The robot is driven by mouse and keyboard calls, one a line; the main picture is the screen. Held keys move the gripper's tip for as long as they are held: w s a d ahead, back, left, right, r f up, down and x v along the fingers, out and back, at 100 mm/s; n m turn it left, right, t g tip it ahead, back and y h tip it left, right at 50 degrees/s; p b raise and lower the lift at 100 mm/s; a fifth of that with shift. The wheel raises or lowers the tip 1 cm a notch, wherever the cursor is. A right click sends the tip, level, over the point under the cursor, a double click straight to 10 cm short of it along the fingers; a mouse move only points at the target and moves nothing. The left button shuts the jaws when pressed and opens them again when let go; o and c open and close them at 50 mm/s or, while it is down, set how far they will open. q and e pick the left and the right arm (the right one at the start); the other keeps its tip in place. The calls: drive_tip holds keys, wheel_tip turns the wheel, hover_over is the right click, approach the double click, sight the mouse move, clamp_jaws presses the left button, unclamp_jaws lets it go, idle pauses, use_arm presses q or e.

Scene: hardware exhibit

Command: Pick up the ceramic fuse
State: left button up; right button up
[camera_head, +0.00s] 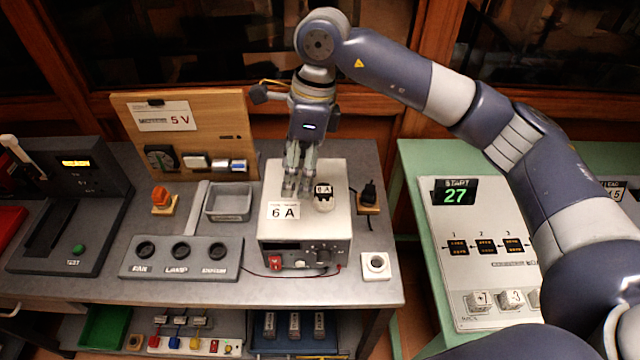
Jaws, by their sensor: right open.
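A small white and black piece marked 6 A (323,197), which looks like the ceramic fuse, stands upright on the white top of a power-supply box (335,225). A "6 A" card (284,210) lies at the front left of that top. My right gripper (296,190) points down over the box top, just left of the fuse. Its fingers are open, with nothing seen between them. I cannot tell how far the fingertips are above the top. My left gripper is not in view.
A wooden 5 V board (185,122) stands behind left. A grey tray (229,203), an orange button (160,197) and a three-socket panel (180,258) lie left. A black plug (369,193) and white socket block (375,265) are right. A green table (412,160) stands beyond a gap.

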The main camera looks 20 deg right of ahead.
drive_tip(key=w+d+r+h, duration=0.2)
drive_tip(key=d, duration=0.3)
drive_tip(key=p, duration=0.2)
hover_over(324, 189)
drive_tip(key=shift+t+h, duration=0.3)
wheel_tip(324, 189, down, 5)
drive_tip(key=shift+f, duration=0.7)
wheel_tip(324, 189, down, 4)
drive_tip(key=shift+s+r+p, duration=0.15)
drive_tip(key=shift+r+p, duration=0.05)
drive_tip(key=shift+p, duration=0.95)
drive_tip(key=shift+f, duration=0.45)
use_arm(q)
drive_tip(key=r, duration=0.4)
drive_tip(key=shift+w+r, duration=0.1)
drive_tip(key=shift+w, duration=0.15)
use_arm(e)
drive_tip(key=c, duration=1.1)
